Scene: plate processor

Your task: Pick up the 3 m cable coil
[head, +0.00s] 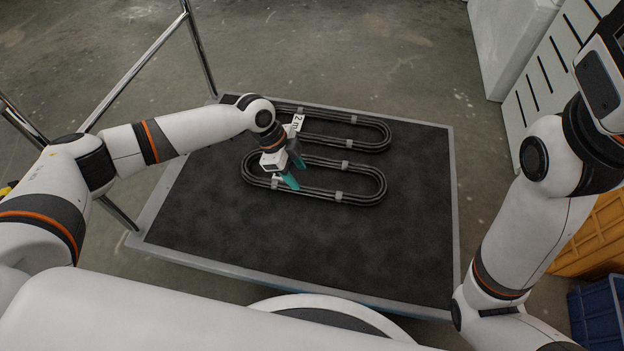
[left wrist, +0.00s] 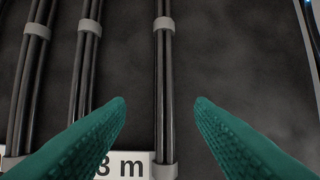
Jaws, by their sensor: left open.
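Two black oblong cable coils lie flat on the dark cart deck. The nearer coil (head: 350,197) is partly hidden by my left gripper (head: 293,172). The farther coil (head: 370,121) has a white "2 m" label (head: 298,122). In the left wrist view a white "3 m" label (left wrist: 125,165) lies at the bottom, partly behind the left finger, beside a clipped cable strand (left wrist: 162,85). My left gripper (left wrist: 160,100) is open and empty above the nearer coil, one finger on each side of that strand in the picture. My right gripper is not in view; only its arm shows.
The cart deck (head: 290,245) has free room in front of the coils. A metal handrail (head: 135,70) stands at the cart's left. An orange crate (head: 597,240) and a blue crate (head: 597,312) stand at the right, with a white cabinet (head: 510,40) behind.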

